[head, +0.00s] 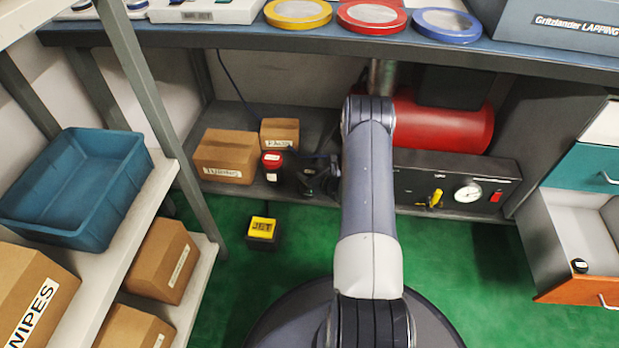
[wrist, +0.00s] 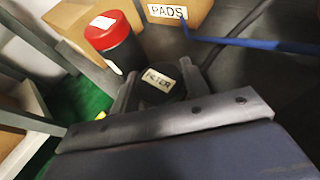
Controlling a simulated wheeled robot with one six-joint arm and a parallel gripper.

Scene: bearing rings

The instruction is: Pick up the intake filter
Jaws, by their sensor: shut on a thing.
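The intake filter (wrist: 158,82) is a dark round piece with a white label reading "FILTER". It shows in the wrist view between the two fingers of my gripper (wrist: 162,88), which is shut on it. In the head view my gripper (head: 320,178) is at the lower shelf under the bench, just right of a red-capped dark jar. The filter is hard to make out there against the dark gripper and shelf. I cannot tell whether it still touches the shelf.
The red-capped jar (head: 272,166) stands close left of my gripper, with cardboard boxes (head: 226,156) beside it. A red tank (head: 440,124) and gauge panel (head: 455,186) are at right. A blue cable (wrist: 245,42) runs nearby. The bench top (head: 190,38) overhangs the shelf.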

